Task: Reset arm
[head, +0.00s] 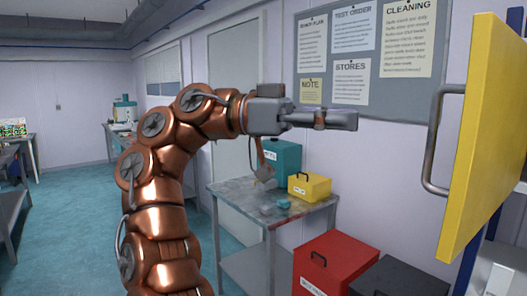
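My copper-coloured arm rises in the left middle of the head view and bends over to the right. My grey gripper (350,119) is at its end, held level in the air and pointing right. It is in front of the notice board and above the small table. I see the fingers from the side, overlapping as one bar, so I cannot tell whether they are open or shut. I see nothing held at the tips.
A yellow panel (478,130) with a metal handle stands close on the right. A small table (234,189) holds a yellow box (309,187) and a teal box (283,155). Red (335,262) and dark (400,277) boxes are at the lower right. Teal floor (75,220) is open at left.

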